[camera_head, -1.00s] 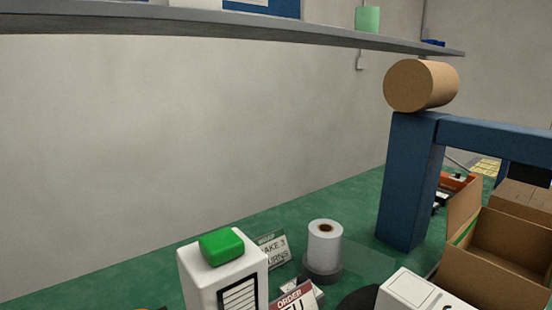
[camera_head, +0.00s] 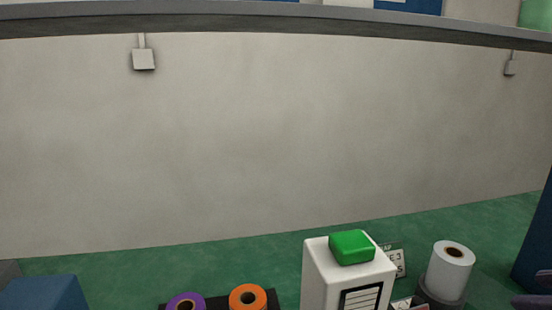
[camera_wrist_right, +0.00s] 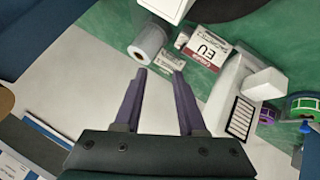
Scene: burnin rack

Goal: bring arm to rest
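My right gripper (camera_wrist_right: 160,74) shows in the right wrist view with two dark purple fingers apart and nothing between them. In the head view only a small dark part of it (camera_head: 532,301) shows at the lower right edge. My left gripper is in neither view. Beyond the right fingertips, in the wrist view, are a white roll (camera_wrist_right: 147,43) and a red and white order sign (camera_wrist_right: 211,46). The fingers appear apart from both.
A white box (camera_head: 322,270) with a green block (camera_head: 352,247) on top stands on the green bench (camera_head: 220,257). Purple (camera_head: 186,303) and orange (camera_head: 248,298) rolls are to its left. A blue post (camera_head: 537,245) stands at right. A grey shelf (camera_head: 270,22) spans the top.

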